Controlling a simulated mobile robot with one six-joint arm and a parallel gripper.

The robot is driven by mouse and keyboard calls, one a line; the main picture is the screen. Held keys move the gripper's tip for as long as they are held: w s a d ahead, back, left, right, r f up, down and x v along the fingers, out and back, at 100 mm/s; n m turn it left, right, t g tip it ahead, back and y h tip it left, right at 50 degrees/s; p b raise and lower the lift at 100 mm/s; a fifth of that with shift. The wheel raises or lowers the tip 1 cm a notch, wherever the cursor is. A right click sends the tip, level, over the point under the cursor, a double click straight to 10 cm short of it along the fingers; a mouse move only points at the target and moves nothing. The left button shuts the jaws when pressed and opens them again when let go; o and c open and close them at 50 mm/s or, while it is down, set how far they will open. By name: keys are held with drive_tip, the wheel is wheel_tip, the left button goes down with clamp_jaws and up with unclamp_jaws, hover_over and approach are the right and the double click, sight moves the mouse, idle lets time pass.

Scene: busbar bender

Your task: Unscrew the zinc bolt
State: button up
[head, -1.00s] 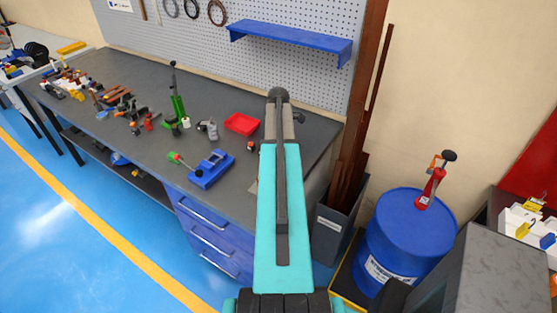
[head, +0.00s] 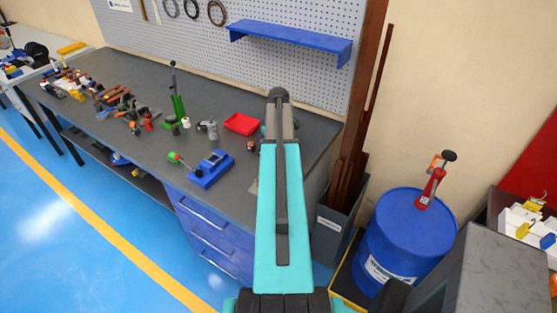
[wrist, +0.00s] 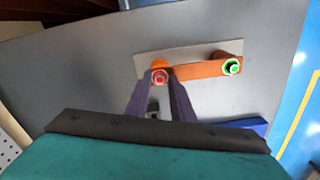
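In the wrist view, a copper-orange bar (wrist: 198,70) lies on a pale plate. A bolt with a red ring (wrist: 159,77) is at its left end and a bolt with a green ring (wrist: 232,67) at its right end. I cannot tell from colour which is zinc. My gripper (wrist: 160,74) has its two dark fingertips on either side of the red-ringed bolt. Whether they touch it or stand slightly apart is unclear. In the head view my teal arm hides the gripper and both bolts.
The grey workbench (head: 130,75) carries a red tray (head: 241,123), a blue device (head: 211,169) and several tools at left. A blue shelf (head: 291,40) hangs above. A bin of brown bars (head: 332,220) and a blue drum (head: 405,235) stand right of the bench.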

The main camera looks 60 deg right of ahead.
drive_tip(key=shift+m, duration=0.7)
idle(0.4)
clamp_jaws()
